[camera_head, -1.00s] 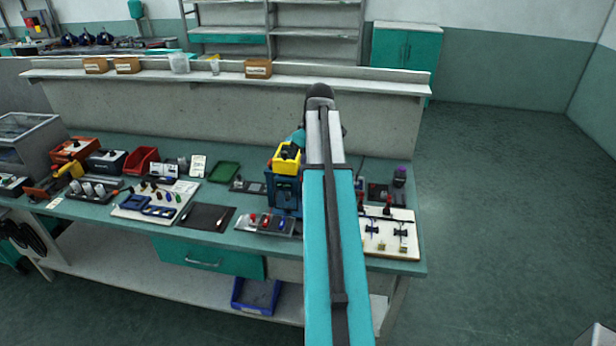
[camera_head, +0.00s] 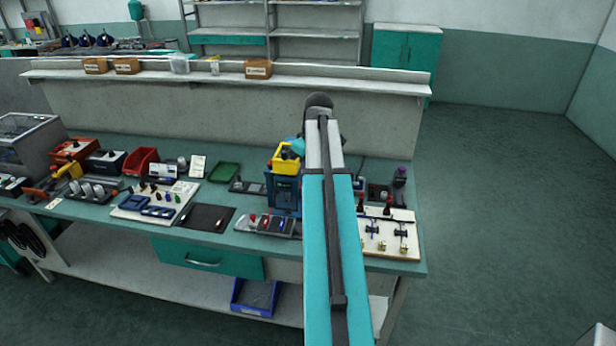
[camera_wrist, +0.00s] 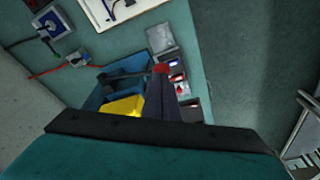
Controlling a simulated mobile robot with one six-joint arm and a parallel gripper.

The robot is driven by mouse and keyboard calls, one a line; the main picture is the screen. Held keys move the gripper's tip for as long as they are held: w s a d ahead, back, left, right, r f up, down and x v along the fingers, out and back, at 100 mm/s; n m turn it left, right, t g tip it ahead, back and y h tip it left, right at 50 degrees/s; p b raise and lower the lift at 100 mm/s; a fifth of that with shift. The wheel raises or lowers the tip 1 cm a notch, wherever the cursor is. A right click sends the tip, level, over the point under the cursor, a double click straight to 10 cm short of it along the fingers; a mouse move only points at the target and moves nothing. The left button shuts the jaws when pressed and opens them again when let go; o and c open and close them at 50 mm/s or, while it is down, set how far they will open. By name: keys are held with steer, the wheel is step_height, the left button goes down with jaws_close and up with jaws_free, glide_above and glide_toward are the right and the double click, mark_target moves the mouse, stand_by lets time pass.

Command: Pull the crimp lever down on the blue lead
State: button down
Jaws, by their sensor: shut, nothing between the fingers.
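A blue crimp press (camera_head: 286,192) with a yellow bin-like top (camera_head: 285,163) stands on the bench, partly behind my arm. In the wrist view the blue body (camera_wrist: 93,101) and yellow part (camera_wrist: 122,106) lie just left of my gripper (camera_wrist: 160,82). A dark lever (camera_wrist: 125,74) reaches right from the press and seems to end in a red knob (camera_wrist: 161,68) at my fingertips. My gripper is shut and empty; whether it touches the knob I cannot tell. In the head view my arm hides the gripper and lever. The blue lead cannot be made out.
A grey tray with red and blue pieces (camera_head: 268,224) sits left of my arm. A white board with black fittings (camera_head: 389,235) is at the right bench end. A green tray (camera_head: 225,172) and red bin (camera_head: 141,160) stand farther left. A shelf (camera_head: 350,83) runs behind.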

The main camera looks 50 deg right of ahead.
stand_by(0.3)
steer(key=shift+s+a+f+b, duration=0.1)
steer(key=shift+a+f+b, duration=0.05)
steer(key=shift+f, duration=0.3)
steer(key=shift+s+a+f+b, duration=0.1)
steer(key=shift+a+f+b, duration=0.05)
steer(key=shift+f, duration=0.4)
steer(key=shift+s+a+f+b, duration=0.1)
steer(key=shift+f+b, duration=0.1)
steer(key=shift+f, duration=0.2)
steer(key=shift+a+f+b, duration=0.1)
steer(key=shift+f+b, duration=0.05)
steer(key=shift+f, duration=0.4)
steer(key=shift+s+a+f+b, duration=0.1)
steer(key=shift+f+b, duration=0.3)
steer(key=shift+f, duration=0.6)
